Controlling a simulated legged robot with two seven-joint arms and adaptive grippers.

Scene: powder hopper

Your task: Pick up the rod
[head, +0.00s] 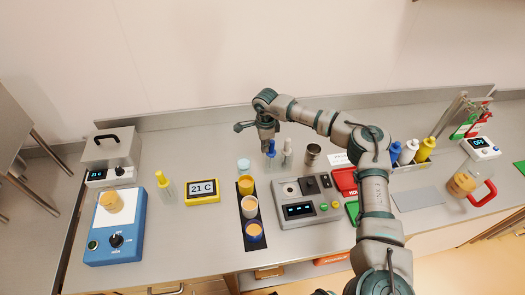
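My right gripper (266,138) is at the back middle of the bench, pointing down. It is just above and behind a small clear bottle with a blue top (271,148). Its fingers are small and partly overlapped, so I cannot tell whether they are open or shut, or whether they touch the bottle. I cannot make out with certainty which thing is the rod. Thin upright metal pieces (449,116) stand at the back right, far from the gripper. My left gripper is not in view.
A clear bottle with a white top (287,152) and a metal cup (312,154) stand right of the gripper. A grey control box (306,203) and a black strip with several cups (245,208) are in front.

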